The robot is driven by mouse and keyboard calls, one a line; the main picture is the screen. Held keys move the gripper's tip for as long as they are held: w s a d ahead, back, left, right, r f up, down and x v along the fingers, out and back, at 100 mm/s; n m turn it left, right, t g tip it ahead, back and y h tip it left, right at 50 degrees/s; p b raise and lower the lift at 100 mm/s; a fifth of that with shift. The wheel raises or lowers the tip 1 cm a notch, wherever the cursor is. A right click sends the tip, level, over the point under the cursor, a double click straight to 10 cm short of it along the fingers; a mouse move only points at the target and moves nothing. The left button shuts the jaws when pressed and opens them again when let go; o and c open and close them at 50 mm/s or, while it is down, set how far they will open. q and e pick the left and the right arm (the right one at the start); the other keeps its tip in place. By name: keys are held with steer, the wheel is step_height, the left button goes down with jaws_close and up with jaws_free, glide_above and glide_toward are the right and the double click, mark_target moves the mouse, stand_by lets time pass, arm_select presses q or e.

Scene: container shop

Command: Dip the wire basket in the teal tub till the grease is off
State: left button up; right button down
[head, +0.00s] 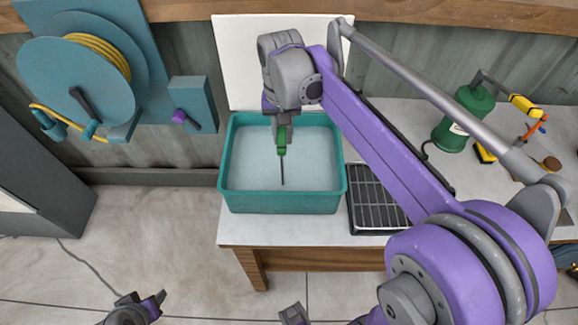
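The teal tub (284,201) stands on the bench, filled with pale, cloudy liquid (315,160). My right gripper (282,137) is above the tub, pointing down, its fingers shut on a green handle (282,151). A thin dark rod (282,174) runs down from the handle into the tub, near its middle. This looks like the handle of the wire basket. The basket itself does not show; the cloudy liquid seems to hide it. Grease cannot be judged.
A black slatted rack (376,200) is close to the tub's right side. Farther right are a green canister (463,118) and small yellow and orange tools. A white panel (245,60) stands behind the tub. A teal hose reel (75,85) hangs at left.

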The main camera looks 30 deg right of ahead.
arm_select(q)
steer(key=shift+w+r, duration=0.15)
steer(key=shift+r, duration=0.3)
arm_select(e)
steer(key=shift+r, duration=0.45)
steer(key=shift+r+p, duration=0.5)
steer(key=shift+p, duration=0.05)
arm_select(q)
steer(key=w+r+p, duration=0.2)
steer(key=r+p, duration=0.1)
steer(key=r, duration=0.2)
steer(key=w+r+t+p, duration=0.1)
steer(key=w+r+p, duration=0.1)
steer(key=r, duration=0.3)
steer(key=shift+w+r+p, duration=0.15)
steer(key=shift+w+p, duration=0.15)
steer(key=shift+p, duration=0.6)
arm_select(e)
step_height(320, 180, up, 13)
steer(key=shift+f, duration=0.2)
arm_select(q)
steer(key=shift+s, duration=0.2)
arm_select(e)
steer(key=shift+s, duration=0.1)
arm_select(q)
steer(key=shift+w, duration=0.1)
